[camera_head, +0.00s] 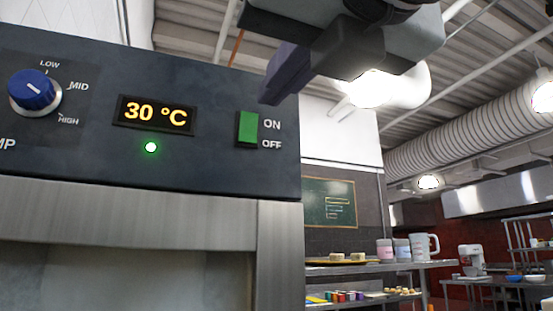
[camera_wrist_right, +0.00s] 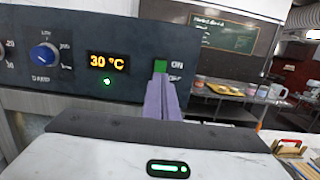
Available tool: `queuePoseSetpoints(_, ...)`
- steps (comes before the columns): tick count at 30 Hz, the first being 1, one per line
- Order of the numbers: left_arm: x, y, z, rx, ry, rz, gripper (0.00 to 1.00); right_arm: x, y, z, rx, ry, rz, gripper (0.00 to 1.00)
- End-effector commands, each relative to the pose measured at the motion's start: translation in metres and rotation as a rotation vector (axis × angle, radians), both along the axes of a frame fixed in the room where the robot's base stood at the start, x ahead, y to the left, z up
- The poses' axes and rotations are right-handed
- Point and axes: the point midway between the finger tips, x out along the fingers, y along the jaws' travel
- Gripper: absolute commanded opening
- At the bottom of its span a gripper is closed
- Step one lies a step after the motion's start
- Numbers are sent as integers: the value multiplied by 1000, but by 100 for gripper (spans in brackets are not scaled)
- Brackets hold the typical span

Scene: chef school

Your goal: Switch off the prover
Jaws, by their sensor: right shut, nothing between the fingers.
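The prover's dark control panel (camera_head: 75,110) fills the left of the head view. Its display (camera_head: 154,114) reads 30 °C and a green lamp (camera_head: 151,147) below it is lit. The green rocker switch (camera_head: 248,129) sits at the panel's right, beside the ON and OFF labels. My right gripper (camera_head: 268,98) is shut and empty, its fingertips above and close to the switch. In the right wrist view the shut fingers (camera_wrist_right: 160,82) point at the green switch (camera_wrist_right: 160,66) and hide its lower part. I cannot tell whether they touch it. My left gripper is out of view.
The prover's steel frame (camera_head: 130,214) runs below the panel. To the right stand shelves (camera_head: 380,266) with jugs and food, and a chalkboard (camera_head: 329,202) hangs behind.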

Motion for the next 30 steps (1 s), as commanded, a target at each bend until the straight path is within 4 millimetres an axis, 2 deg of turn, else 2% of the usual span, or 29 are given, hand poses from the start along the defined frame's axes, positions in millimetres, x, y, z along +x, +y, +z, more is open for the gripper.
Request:
queuePoseSetpoints(1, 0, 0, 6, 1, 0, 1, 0, 12, 3, 3, -1, 5, -1, 0)
queuePoseSetpoints(6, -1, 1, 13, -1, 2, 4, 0, 42, 14, 8, -1, 3, 0, 0)
queuePoseSetpoints(12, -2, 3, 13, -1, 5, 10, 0, 63, 20, 9, 1, 1, 1, 0)
queuePoseSetpoints(26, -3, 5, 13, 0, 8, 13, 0, 68, 22, 9, -1, 2, 1, 0)
queuePoseSetpoints(30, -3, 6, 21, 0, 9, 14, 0, 73, 25, 16, -15, 54, 1, 0)
